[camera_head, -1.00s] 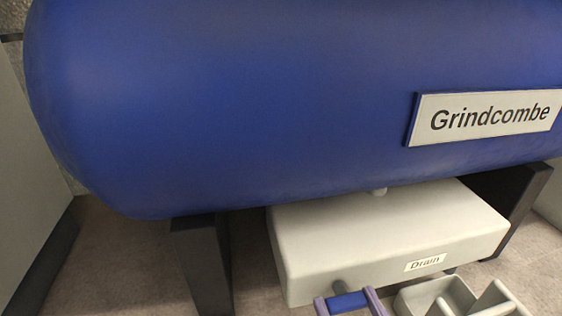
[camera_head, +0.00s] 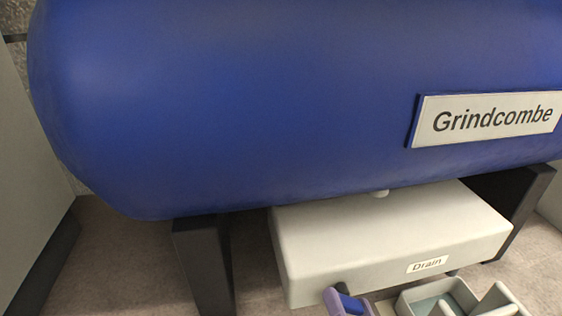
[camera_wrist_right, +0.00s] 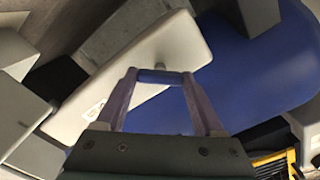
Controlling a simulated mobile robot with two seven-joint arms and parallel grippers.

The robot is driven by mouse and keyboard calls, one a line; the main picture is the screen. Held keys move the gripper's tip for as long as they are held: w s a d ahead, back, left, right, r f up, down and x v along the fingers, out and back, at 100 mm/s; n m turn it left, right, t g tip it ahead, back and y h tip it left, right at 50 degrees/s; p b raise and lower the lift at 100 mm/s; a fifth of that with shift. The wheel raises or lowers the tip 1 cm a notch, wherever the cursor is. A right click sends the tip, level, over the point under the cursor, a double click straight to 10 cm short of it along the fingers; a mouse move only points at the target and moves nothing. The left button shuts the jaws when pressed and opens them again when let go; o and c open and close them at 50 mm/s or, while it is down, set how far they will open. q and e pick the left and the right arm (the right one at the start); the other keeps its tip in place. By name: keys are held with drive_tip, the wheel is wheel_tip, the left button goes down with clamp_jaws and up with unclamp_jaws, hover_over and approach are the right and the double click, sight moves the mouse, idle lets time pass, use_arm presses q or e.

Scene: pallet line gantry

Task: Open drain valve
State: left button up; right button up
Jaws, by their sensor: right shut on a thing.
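The pale drain box (camera_head: 390,240) with a "Drain" label (camera_head: 427,264) sits on the floor under the big blue tank (camera_head: 230,110). My right gripper (camera_head: 348,299) has purple fingers and is shut on this handle. In the right wrist view, the blue handle (camera_wrist_right: 160,78) spans between the two fingertips (camera_wrist_right: 159,73), with the pale box (camera_wrist_right: 120,80) behind. The handle's lower part is cut off in the head view. My left gripper is not in view.
Dark support legs (camera_head: 205,265) hold the tank on both sides. A nameplate (camera_head: 487,118) reads "Grindcombe". Bare floor (camera_head: 110,270) shows at the left.

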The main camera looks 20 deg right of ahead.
drive_tip(key=m, duration=0.5)
drive_tip(key=shift+m, duration=2.3)
drive_tip(key=o, duration=1.4)
drive_tip(key=v, duration=1)
